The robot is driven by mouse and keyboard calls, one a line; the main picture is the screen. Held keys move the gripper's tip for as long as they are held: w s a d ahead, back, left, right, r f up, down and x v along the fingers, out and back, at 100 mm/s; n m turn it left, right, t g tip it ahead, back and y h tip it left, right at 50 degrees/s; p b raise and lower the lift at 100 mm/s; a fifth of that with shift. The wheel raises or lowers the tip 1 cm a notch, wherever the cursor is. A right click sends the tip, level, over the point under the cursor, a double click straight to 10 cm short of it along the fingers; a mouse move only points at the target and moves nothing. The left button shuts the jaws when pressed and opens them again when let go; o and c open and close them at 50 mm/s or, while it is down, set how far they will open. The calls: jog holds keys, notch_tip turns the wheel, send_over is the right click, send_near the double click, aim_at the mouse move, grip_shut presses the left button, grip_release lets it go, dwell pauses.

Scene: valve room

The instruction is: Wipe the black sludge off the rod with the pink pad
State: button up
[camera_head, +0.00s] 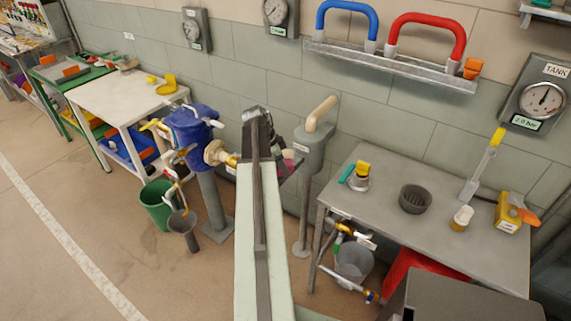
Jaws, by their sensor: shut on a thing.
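My arm reaches forward through the middle of the view, and my gripper (284,152) is at its far end, mostly hidden behind the arm. A small patch of the pink pad (289,156) shows at the gripper, which appears shut on it. Just right of the gripper, a tan bent rod (320,112) rises from a grey cylinder (313,145) on a post. I cannot make out black sludge on this rod. Whether the pad touches anything is hidden.
A blue valve body (192,128) on a grey post stands left of the gripper, with a green bucket (156,205) below. A grey table (440,215) at right holds a dark round cup (414,198) and other items. Open floor lies at lower left.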

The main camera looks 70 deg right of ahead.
jog(key=shift+w+a, duration=0.25)
jog(key=shift+a, duration=0.85)
jog(key=shift+w+a, duration=0.25)
jog(key=shift+a, duration=0.9)
jog(key=shift+w+a, duration=0.25)
jog(key=shift+a, duration=0.85)
jog(key=shift+d, duration=0.1)
notch_tip(320, 180, up, 6)
jog(key=p, duration=0.6)
notch_tip(320, 180, up, 3)
jog(key=p, duration=0.3)
